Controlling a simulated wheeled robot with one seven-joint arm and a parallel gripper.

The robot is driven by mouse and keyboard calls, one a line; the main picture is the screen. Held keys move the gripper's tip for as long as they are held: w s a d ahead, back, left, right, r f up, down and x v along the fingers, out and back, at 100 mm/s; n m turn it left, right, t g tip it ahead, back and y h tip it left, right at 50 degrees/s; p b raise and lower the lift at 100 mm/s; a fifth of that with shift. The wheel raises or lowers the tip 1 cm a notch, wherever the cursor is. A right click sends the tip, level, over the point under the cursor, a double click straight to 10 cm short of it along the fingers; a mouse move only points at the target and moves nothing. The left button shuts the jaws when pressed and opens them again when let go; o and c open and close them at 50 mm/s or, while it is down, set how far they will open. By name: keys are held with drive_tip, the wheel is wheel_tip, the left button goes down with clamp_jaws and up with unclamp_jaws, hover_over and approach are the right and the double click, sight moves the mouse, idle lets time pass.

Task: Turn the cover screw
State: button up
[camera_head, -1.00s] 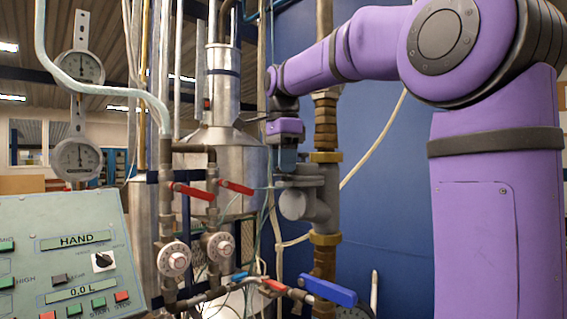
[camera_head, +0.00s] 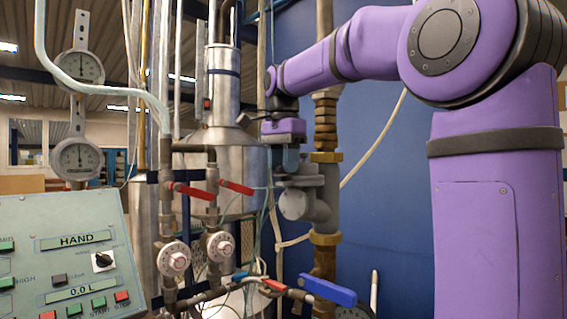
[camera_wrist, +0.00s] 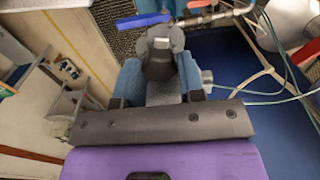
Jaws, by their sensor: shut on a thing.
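The grey meter housing (camera_head: 312,200), with a round face, sits on a vertical brass-jointed pipe in the head view. My gripper (camera_head: 288,162) points down just above and against its top. In the wrist view, the two blue fingers of my gripper (camera_wrist: 161,76) stand either side of a grey part on top of the housing (camera_wrist: 160,36). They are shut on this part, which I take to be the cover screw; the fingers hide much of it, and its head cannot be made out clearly.
A blue-handled valve (camera_head: 328,291) is below the meter. Red-handled valves (camera_head: 236,187) and dials (camera_head: 173,259) stand to the left. A control panel (camera_head: 70,262) reading HAND and 0.0 L is at the lower left. A metal tank (camera_head: 225,145) and thin cables are close behind.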

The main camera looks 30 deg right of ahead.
drive_tip(key=o, duration=0.9)
wheel_tip(320, 180, up, 11)
drive_tip(key=shift+f, duration=0.1)
idle(0.4)
drive_tip(key=s+a+f+n+t, duration=0.1)
drive_tip(key=s+f+n, duration=0.4)
drive_tip(key=f, duration=0.5)
drive_tip(key=s+a+f+n+t, duration=0.2)
drive_tip(key=s+a+f+n, duration=0.2)
drive_tip(key=s+f, duration=0.6)
drive_tip(key=s+a+f+n+t, duration=0.2)
drive_tip(key=s+f+n, duration=0.4)
drive_tip(key=f, duration=0.4)
drive_tip(key=shift+s+a+f+n, duration=0.1)
drive_tip(key=shift+s+a+n, duration=0.1)
drive_tip(key=shift+s, duration=0.25)
drive_tip(key=shift+s+a+f+n, duration=0.1)
drive_tip(key=shift+s+a+n, duration=0.1)
drive_tip(key=shift+s, duration=0.2)
